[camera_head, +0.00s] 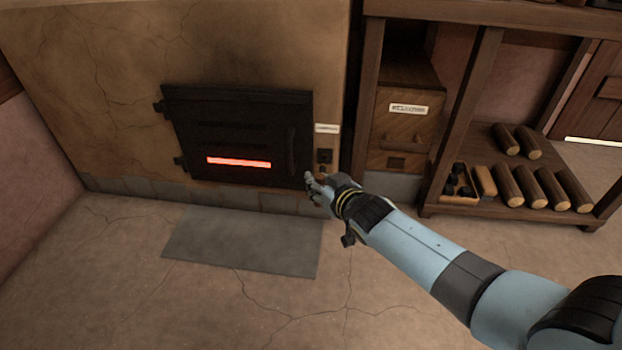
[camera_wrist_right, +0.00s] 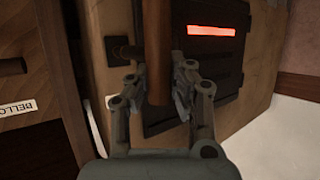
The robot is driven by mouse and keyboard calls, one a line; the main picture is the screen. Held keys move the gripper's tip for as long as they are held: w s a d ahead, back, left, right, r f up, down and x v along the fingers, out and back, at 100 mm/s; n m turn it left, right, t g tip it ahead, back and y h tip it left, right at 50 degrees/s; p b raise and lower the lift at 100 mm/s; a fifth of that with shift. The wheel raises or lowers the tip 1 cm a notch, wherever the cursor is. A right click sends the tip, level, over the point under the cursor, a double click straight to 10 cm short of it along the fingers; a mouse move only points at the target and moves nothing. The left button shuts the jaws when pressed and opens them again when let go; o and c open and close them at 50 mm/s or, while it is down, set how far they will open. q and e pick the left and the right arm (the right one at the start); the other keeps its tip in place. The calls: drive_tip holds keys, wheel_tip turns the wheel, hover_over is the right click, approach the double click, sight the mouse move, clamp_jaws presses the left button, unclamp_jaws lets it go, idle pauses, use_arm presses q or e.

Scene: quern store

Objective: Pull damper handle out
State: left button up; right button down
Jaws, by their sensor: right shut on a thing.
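The damper handle (camera_wrist_right: 156,45) is a brown wooden rod in the right wrist view. My right gripper (camera_wrist_right: 157,95) is shut on it, with one finger on each side. In the head view the right gripper (camera_head: 313,182) is at the lower right of the stove front, just below a small dark fitting (camera_head: 325,156) under a white label (camera_head: 327,128). The handle is mostly hidden by the gripper there. How far the handle stands out from the stove cannot be told. My left gripper is not in view.
The black stove door (camera_head: 240,135), with a glowing red slot, is shut left of the gripper. A wooden cabinet (camera_head: 405,120) with a labelled front stands close to its right. A shelf (camera_head: 480,205) holds several logs. A grey mat (camera_head: 245,240) lies on open floor.

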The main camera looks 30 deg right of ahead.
drive_tip(key=shift+s+f, duration=0.45)
drive_tip(key=shift+f, duration=0.05)
drive_tip(key=c, duration=1.1)
unclamp_jaws()
drive_tip(key=shift+a+r, duration=0.1)
drive_tip(key=shift+c, duration=0.2)
drive_tip(key=shift+w+r, duration=0.1)
drive_tip(key=shift+r, duration=0.05)
drive_tip(key=shift+r, duration=0.1)
drive_tip(key=v, duration=0.7)
drive_tip(key=shift+s, duration=0.25)
drive_tip(key=shift+r, duration=0.1)
